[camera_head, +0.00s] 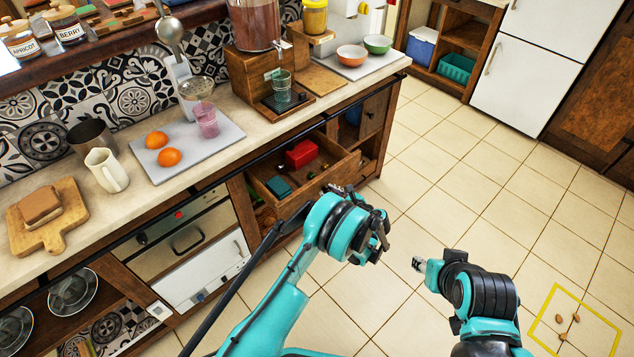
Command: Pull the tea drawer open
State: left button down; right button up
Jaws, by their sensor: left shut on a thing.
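The wooden tea drawer (350,167) under the counter is pulled out, and its inside shows. A red box (300,154), a teal box (278,186) and a few small items lie in it. My left gripper (342,191) is at the drawer's front, shut on what seems to be its handle. The teal wrist and dark fingers hide the handle and part of the front. My right arm is at the lower right, apart from the drawer; its small grey end (419,264) points left, and its jaw state is unclear.
The counter (222,164) above holds a drink dispenser (254,22), a glass, bowls, oranges and a pitcher (106,170). An oven (188,238) is left of the drawer. The tiled floor (430,190) to the right is mostly clear, with a yellow square (541,303) marked on it.

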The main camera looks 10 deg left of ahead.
pick_arm(q)
jog(key=shift+s+d, duration=0.8)
jog(key=shift+d, duration=0.2)
jog(key=shift+s+d, duration=0.75)
jog(key=shift+d, duration=0.2)
jog(key=c, duration=1.2)
grip_release()
jog(key=v, duration=0.7)
jog(key=shift+s+d, duration=0.15)
